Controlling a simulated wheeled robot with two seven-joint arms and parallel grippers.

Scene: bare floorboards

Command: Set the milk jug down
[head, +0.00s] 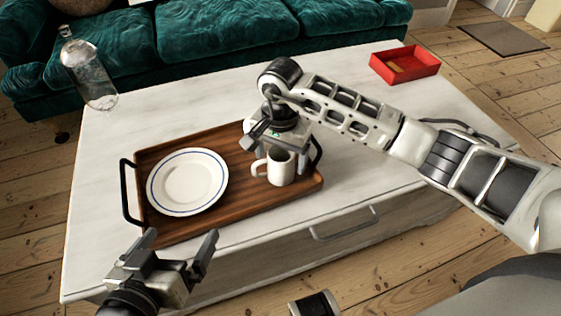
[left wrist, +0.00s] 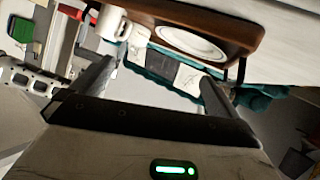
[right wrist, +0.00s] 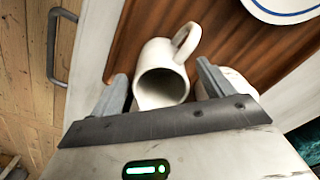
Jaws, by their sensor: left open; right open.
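A white vessel with a side handle (head: 282,170) stands upright on the wooden tray (head: 230,216), right of the plate. It also shows in the right wrist view (right wrist: 160,62), mouth facing me, and in the left wrist view (left wrist: 112,24). A second pale thing (right wrist: 238,84) is partly hidden behind a finger in the right wrist view. I cannot tell which is the milk jug. My right gripper (head: 268,133) is open above the tray; the handled vessel shows between its fingers in the right wrist view. My left gripper (head: 182,246) is open and empty before the table's front edge.
The white plate with a blue rim (head: 187,182) lies on the tray's left half. A red box (head: 405,65) stands at the back right of the white table (head: 180,105). A glass bottle (head: 88,72) stands at the back left. The table behind the tray is clear.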

